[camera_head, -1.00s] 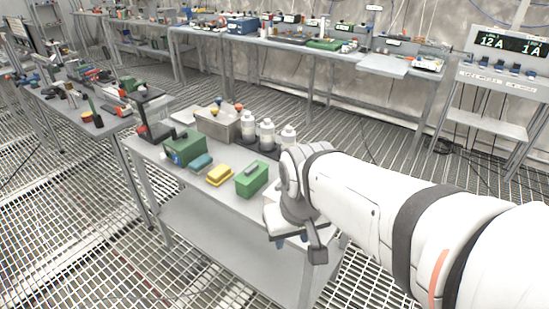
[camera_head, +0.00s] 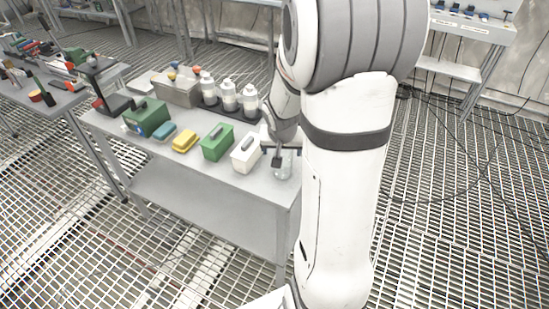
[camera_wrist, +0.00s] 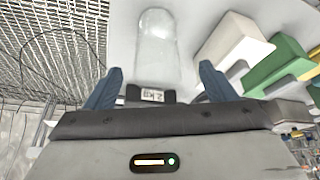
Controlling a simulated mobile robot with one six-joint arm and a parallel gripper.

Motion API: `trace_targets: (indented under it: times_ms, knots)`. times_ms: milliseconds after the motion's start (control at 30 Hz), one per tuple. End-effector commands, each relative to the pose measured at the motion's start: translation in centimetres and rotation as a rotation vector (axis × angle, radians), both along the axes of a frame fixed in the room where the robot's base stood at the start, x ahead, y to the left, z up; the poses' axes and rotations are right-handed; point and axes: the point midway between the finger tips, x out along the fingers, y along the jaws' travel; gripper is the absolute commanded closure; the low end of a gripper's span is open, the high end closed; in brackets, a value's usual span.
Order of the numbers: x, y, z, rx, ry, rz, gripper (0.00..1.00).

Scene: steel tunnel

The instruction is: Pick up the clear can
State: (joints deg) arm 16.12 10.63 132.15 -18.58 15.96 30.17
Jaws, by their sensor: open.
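The clear can (camera_wrist: 155,45) is a see-through cylinder on the pale tabletop. It shows ahead of my gripper (camera_wrist: 160,78), roughly centred between the two blue fingers. The fingers are apart with nothing held between them. In the head view the clear can (camera_head: 286,165) is at the right end of the table (camera_head: 215,188), partly hidden by my arm. My gripper (camera_head: 277,157) is close beside it there; I cannot tell whether they touch.
A white case (camera_head: 246,153) stands just left of the can, then a green case (camera_head: 217,143) and a yellow sponge-like block (camera_head: 185,141). Several white bottles (camera_head: 228,96) stand behind. The table edge is close to the can; open grating floor lies right.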

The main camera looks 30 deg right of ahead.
Motion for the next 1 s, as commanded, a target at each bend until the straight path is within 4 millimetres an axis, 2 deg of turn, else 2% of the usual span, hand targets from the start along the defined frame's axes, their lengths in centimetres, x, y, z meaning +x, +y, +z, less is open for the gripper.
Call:
trace_targets:
  times_ms: [500, 800, 1000]
  knots:
    - [1.8, -1.6, -6.1, 0.0, 0.003, 0.001, 0.23]
    - [2.0, -1.7, -6.3, 0.0, 0.001, 0.0, 0.23]
    - [2.0, -1.7, -6.3, 0.001, 0.002, -0.001, 0.38]
